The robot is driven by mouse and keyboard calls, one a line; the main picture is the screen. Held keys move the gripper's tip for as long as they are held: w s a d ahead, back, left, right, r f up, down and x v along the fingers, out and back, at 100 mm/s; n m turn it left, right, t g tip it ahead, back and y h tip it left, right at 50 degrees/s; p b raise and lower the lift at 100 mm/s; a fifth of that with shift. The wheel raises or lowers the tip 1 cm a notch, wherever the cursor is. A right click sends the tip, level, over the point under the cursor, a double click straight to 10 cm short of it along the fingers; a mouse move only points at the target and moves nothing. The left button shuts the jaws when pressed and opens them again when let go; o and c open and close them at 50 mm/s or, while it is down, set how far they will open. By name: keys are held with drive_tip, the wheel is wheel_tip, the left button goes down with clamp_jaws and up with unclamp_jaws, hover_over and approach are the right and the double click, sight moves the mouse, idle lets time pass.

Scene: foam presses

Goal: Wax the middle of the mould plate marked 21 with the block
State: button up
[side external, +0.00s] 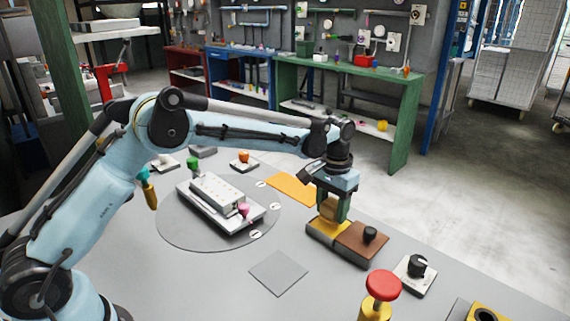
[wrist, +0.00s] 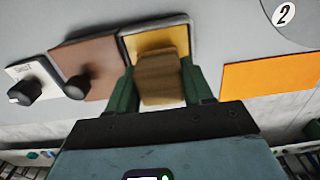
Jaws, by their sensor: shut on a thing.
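My gripper (side external: 333,203) is shut on a tan-brown block (wrist: 160,78), which also shows between the fingers in the side external view (side external: 328,208). The block is right over a yellow pad (wrist: 160,40) in a shallow pale-rimmed tray, and seems to touch it; the exact contact is hidden. In the side view the pad (side external: 322,229) lies under the fingers. A pale mould (side external: 218,190) with a metal block on top sits on the grey round turntable (side external: 178,232), left of my gripper. I can read no 21 on any plate.
A brown box (side external: 362,243) with a dark knob adjoins the pad. A knob switch (side external: 416,268) and a red button (side external: 383,284) stand front right. An orange sheet (side external: 291,188) lies behind, and a grey square (side external: 278,273) lies in front.

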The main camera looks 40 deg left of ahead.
sight(332, 202)
drive_tip(key=shift+r, duration=2.6)
